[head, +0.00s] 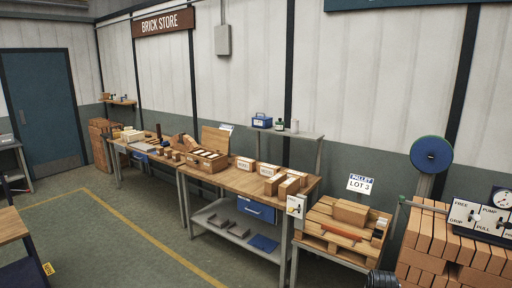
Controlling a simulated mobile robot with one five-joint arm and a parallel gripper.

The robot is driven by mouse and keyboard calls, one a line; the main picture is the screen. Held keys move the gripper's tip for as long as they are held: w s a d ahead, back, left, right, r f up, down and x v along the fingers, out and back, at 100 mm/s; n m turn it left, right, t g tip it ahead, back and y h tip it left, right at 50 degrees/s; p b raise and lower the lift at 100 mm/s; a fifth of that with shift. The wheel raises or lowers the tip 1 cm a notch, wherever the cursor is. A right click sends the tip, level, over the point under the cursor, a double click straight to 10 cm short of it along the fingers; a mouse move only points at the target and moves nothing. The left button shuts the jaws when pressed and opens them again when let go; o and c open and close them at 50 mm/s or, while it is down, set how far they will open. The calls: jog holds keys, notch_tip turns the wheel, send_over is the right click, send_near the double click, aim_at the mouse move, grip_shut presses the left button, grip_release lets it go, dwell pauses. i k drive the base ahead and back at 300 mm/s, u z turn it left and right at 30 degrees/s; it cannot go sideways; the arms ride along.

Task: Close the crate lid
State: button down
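A wooden crate (201,167) stands on the long wooden workbench, left of the middle of the head view. It holds pale block-like contents, too small to make out well. A flat wooden panel, which looks like its lid (215,138), stands up at the crate's back edge, so the crate looks open. Any hinge is too small to see. My gripper is not in view.
Several bricks or boxes (268,169) stand on the workbench (237,181) right of the crate. A pallet (342,235) and a brick stack (432,262) are at the right. The floor (110,235) in front is largely clear.

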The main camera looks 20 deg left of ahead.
aim_at(215, 139)
jog(key=u, duration=0.3)
jog(key=i, duration=1.7)
jog(key=u, duration=0.9)
jog(key=i, duration=2.4)
jog(key=u, duration=0.55)
jog(key=i, duration=1.8)
jog(key=u, duration=0.05)
